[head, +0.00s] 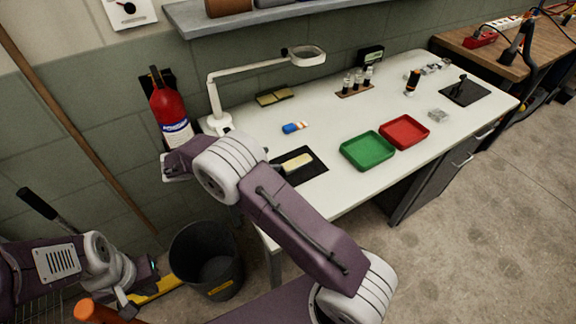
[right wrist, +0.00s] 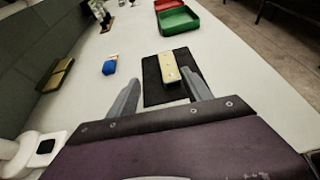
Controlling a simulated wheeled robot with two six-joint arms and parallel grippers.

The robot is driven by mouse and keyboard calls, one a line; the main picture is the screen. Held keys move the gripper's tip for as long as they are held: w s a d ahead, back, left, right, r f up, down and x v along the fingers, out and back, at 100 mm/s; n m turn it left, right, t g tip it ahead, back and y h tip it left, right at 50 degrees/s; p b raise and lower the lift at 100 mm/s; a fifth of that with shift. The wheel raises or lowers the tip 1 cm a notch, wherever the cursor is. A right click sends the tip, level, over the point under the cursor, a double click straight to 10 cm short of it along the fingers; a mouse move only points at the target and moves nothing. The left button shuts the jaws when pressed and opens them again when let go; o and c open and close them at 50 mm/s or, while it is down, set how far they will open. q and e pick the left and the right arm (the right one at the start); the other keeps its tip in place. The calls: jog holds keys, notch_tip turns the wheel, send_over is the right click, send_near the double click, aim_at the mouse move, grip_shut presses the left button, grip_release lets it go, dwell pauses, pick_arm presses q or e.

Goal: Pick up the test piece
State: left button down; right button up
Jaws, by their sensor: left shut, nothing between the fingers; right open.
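The test piece, which I take to be the pale yellow bar (head: 297,162), lies on a black mat (head: 313,176) at the near left of the white bench. In the right wrist view the bar (right wrist: 170,68) lies ahead, just beyond the fingertips and nearer the right finger. My right gripper (right wrist: 160,92) is open and empty, with the mat in front of it. My left gripper (head: 128,302) is shut and empty, low at the left, away from the bench.
A green tray (head: 367,151) and a red tray (head: 404,132) stand right of the mat. A blue-and-white object (head: 294,127) lies behind the mat. A white lamp (head: 219,122) stands at the bench's left end. A red extinguisher (head: 171,112) hangs on the wall; a black bin (head: 207,260) is on the floor.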

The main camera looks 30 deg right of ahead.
aim_at(292, 164)
jog(key=shift+s+a+f+n, duration=0.15)
jog(key=shift+s+a+f, duration=0.2)
jog(key=shift+s, duration=0.15)
jog(key=shift+s+a+f+n, duration=0.15)
jog(key=shift+s+a+f, duration=0.05)
jog(key=shift+s+a, duration=0.2)
jog(key=shift+s+d, duration=0.2)
jog(key=shift+d, duration=0.1)
jog(key=x, duration=0.3)
jog(key=shift+w+d+f+b, duration=0.2)
jog(key=shift+w+f+b, duration=0.1)
jog(key=shift+w, duration=0.1)
jog(key=shift+d, duration=0.1)
jog(key=x, duration=0.3)
jog(key=b+x, duration=0.1)
jog(key=x, duration=0.1)
jog(key=shift+s+d+r, duration=0.15)
jog(key=shift+d+r, duration=0.05)
pick_arm(q)
jog(key=shift+s+f, duration=0.6)
jog(key=shift+f, duration=0.3)
pick_arm(e)
jog(key=shift+a+r, duration=0.1)
jog(key=shift+c, duration=0.4)
grip_shut()
pick_arm(q)
jog(key=shift+d, duration=0.1)
pick_arm(e)
jog(key=shift+r, duration=0.1)
